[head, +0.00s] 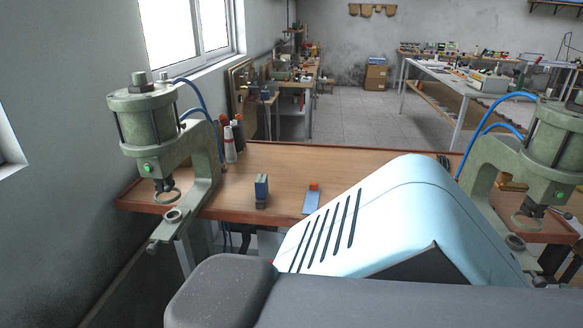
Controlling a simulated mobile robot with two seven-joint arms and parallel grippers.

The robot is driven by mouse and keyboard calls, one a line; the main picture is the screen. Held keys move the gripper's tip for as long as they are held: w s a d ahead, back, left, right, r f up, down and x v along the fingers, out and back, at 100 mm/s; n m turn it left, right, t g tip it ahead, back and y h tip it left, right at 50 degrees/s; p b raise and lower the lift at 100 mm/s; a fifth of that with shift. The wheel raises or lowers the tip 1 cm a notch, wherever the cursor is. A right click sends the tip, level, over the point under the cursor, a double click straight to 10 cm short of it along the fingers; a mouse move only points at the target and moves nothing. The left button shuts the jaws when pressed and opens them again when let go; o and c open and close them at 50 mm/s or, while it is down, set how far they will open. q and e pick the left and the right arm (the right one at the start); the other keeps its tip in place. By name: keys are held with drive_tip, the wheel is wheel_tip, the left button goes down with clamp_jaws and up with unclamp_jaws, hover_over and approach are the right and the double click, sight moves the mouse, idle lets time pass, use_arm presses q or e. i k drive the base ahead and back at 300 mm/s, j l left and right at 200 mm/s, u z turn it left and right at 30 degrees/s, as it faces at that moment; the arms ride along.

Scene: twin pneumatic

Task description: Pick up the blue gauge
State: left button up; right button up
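Two small blue things stand or lie on the wooden bench (285,165), and I cannot tell for sure which is the blue gauge. One is an upright blue block (262,187) on a dark base, left of the middle near the front edge. The other is a flatter blue piece (311,202) with an orange top, just to its right. They are apart from each other. Neither of my grippers is in view, and nothing is seen touching either blue piece.
A green pneumatic press (145,125) stands at the bench's left end, another (555,150) at the right. Bottles (230,145) stand behind the left press. My own pale-blue and grey body covers the bench's front right. Bench around the blue pieces is clear.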

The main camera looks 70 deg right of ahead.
sight(261, 181)
drive_tip(key=z, duration=2.1)
